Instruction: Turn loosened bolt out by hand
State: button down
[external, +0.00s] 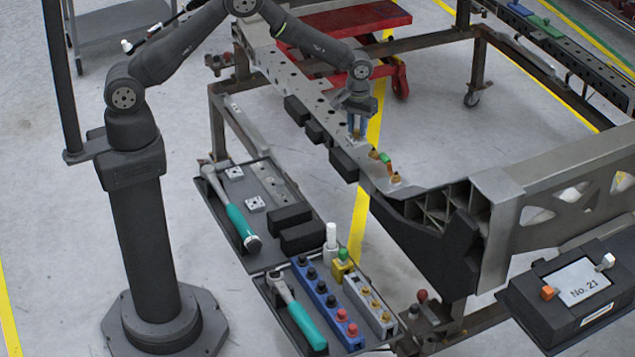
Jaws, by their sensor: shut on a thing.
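My gripper (357,134) points down at the top of the grey chassis rail (316,98), in the middle of the external view. Its bluish fingers are shut on a small brass-coloured bolt, which is mostly hidden between the fingertips. I cannot tell how far the bolt stands out of the rail. Further along the rail, towards the lower right, are a brass bolt (373,153), a green-topped piece (385,158) and another brass bolt (395,178), all apart from my gripper.
Black blocks (343,165) sit along the rail's near side. Below are a dark tray with a teal-handled ratchet (238,222) and a second tray with another ratchet (303,318), a blue socket rail (323,298) and a grey bolt rack (368,303). A labelled black box (578,290) stands right.

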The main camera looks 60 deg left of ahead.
jog(key=n, duration=0.5)
jog(key=shift+r, duration=0.1)
jog(key=c, duration=1.1)
grip_release()
jog(key=shift+r, duration=1.2)
